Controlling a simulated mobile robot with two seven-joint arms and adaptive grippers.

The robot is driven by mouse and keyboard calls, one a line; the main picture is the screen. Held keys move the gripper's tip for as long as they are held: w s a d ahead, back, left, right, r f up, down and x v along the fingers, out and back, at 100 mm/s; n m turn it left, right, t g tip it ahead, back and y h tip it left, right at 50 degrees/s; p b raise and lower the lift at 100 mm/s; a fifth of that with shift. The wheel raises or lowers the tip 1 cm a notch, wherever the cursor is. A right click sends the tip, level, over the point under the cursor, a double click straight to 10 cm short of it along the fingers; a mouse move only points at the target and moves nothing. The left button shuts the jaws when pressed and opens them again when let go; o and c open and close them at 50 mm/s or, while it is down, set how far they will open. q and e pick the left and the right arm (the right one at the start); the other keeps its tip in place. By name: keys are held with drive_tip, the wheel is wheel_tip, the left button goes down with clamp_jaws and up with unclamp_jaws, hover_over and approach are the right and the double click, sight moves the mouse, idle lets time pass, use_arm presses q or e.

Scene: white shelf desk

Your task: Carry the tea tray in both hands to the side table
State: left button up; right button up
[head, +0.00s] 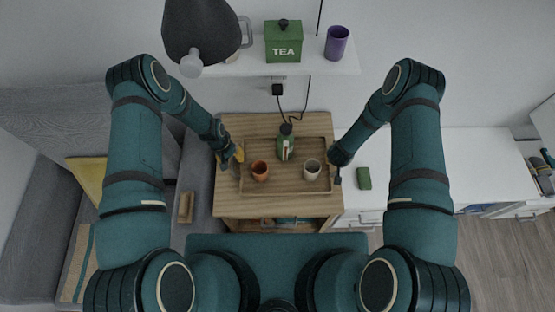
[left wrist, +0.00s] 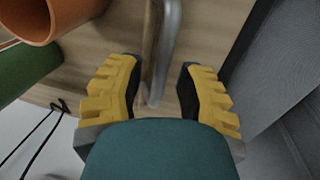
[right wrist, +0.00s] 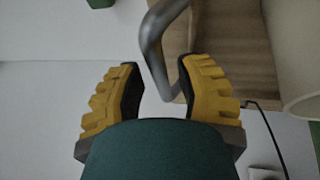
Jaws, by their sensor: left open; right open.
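The wooden tea tray (head: 286,184) lies flat on a wooden-topped table (head: 232,205) in the head view. It carries an orange cup (head: 260,171), a pale cup (head: 312,169) and a green bottle (head: 285,147) with a dark top. My left gripper (head: 237,156) is at the tray's left end. In the left wrist view its open fingers (left wrist: 158,78) stand either side of a grey metal handle (left wrist: 166,50). My right gripper (head: 337,177) is at the right end. In the right wrist view its open fingers (right wrist: 158,82) flank the other handle (right wrist: 153,42), which lies nearer the right finger.
A white shelf (head: 335,66) above holds a green TEA tin (head: 284,46), a purple cup (head: 337,42) and a grey lamp (head: 200,30). A white cabinet (head: 400,160) with a green box (head: 363,178) stands at right. A grey sofa (head: 50,155) is at left.

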use_arm(q)
wheel_tip(320, 180, up, 11)
drive_tip(key=a, duration=0.2)
drive_tip(key=shift+f, duration=0.2)
use_arm(e)
drive_tip(key=v, duration=1.2)
use_arm(q)
drive_tip(key=shift+s, duration=0.1)
use_arm(e)
drive_tip(key=shift+s, duration=0.1)
